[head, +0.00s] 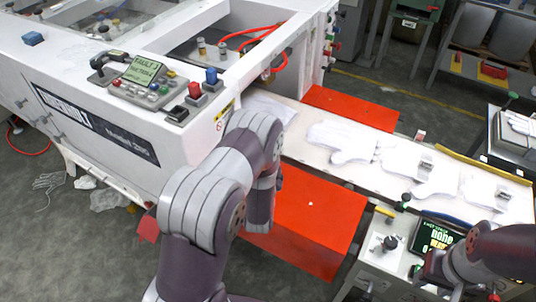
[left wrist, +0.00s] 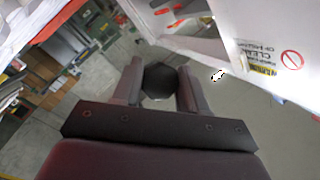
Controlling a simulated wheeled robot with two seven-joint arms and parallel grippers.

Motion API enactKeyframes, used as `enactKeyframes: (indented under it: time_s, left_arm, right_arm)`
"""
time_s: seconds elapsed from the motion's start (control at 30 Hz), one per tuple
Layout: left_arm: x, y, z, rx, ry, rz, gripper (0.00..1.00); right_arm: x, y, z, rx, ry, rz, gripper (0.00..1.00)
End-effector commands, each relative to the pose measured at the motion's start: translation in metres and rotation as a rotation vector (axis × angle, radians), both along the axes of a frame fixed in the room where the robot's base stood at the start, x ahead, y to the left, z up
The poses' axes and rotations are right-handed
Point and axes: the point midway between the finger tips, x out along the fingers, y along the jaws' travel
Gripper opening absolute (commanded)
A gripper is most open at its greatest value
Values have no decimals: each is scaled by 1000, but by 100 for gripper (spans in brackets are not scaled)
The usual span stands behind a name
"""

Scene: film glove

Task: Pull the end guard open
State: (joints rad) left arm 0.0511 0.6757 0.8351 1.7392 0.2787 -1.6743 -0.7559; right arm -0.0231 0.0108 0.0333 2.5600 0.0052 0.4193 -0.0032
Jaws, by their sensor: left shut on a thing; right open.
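In the left wrist view my left gripper (left wrist: 160,88) is shut on a black, faceted knob (left wrist: 159,80), with one finger on each side of it. What the knob is fixed to is hidden behind it, so I cannot tell from these frames which panel is the end guard. In the head view my left arm covers that gripper and the knob. The white machine (head: 125,110) has an open end with red hoses inside. My right gripper (head: 440,268) is at the lower right by a control box, open, its fingertips hardly visible.
A white conveyor bed (head: 310,150) carries several white gloves (head: 340,140). Orange-red panels lie beside it, one behind (head: 350,108) and one in front (head: 305,215). A control box with a green-lit screen (head: 436,237) stands near my right arm.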

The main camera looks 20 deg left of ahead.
Motion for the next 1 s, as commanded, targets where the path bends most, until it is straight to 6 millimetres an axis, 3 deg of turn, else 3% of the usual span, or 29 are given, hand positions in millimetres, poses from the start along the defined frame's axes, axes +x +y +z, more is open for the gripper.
enactKeyframes:
  time_s: [0.2,0.23,0.3,0.67,1.0]
  left_arm:
    - [0,2,1,2,-2,6,0]
    - [0,2,1,2,-2,6,45]
    - [0,1,1,2,-2,6,65]
    - [-8,-2,-2,0,1,1,65]
    - [-89,-30,-3,0,0,0,65]
  right_arm:
    - [0,0,0,0,0,0,43]
    - [0,0,0,0,0,0,43]
    - [0,0,0,0,0,0,43]
    - [0,0,-3,0,0,0,43]
    - [0,0,-25,0,0,0,43]
